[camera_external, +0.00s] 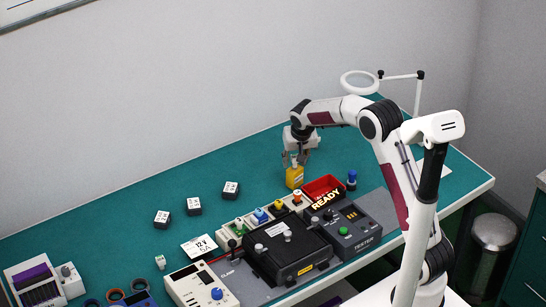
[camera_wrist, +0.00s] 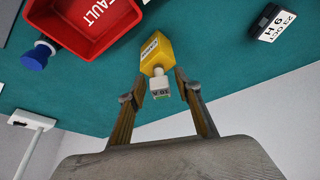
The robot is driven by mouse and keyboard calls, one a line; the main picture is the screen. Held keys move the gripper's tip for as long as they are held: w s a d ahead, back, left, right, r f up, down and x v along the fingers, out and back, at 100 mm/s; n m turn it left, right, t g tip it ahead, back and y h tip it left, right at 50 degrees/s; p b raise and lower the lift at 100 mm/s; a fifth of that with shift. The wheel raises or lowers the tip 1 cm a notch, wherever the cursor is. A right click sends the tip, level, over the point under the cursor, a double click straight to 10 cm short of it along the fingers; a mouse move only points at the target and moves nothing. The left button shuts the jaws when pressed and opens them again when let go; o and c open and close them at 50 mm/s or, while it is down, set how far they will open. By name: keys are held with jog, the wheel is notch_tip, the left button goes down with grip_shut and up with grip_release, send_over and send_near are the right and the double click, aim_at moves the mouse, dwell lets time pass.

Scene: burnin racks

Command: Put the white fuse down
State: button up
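A small white fuse-like piece (camera_external: 160,262) stands on the green bench at the lower left in the external view, far from my gripper (camera_external: 293,162). My gripper points down over a yellow bottle-shaped object (camera_external: 294,176) beside the red tray. In the wrist view, this yellow object (camera_wrist: 156,54) lies beyond the fingertips of my gripper (camera_wrist: 160,84). I cannot tell whether this block is a fuse or a cap.
The red FAULT tray (camera_wrist: 85,22) and a blue knobbed piece (camera_wrist: 38,55) are close to my gripper. The tester (camera_external: 350,235), black fixture (camera_external: 290,252) and strip of coloured pieces (camera_external: 262,216) fill the front. Labelled blocks (camera_external: 194,206) stand behind on clear bench.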

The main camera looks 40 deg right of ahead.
jog(key=shift+r, duration=0.1)
jog(key=v, duration=1.2)
jog(key=shift+s+a, duration=0.1)
jog(key=shift+s, duration=0.05)
dwell(0.5)
jog(key=s+r+n, duration=0.1)
jog(key=s+r, duration=0.5)
jog(key=s, duration=0.4)
jog(key=s+f+n+t+y, duration=0.1)
jog(key=s+f+n, duration=0.2)
jog(key=s, duration=2.4)
jog(key=shift+s+t+y, duration=0.3)
jog(key=shift+s, duration=0.05)
jog(key=shift+a+f, duration=0.1)
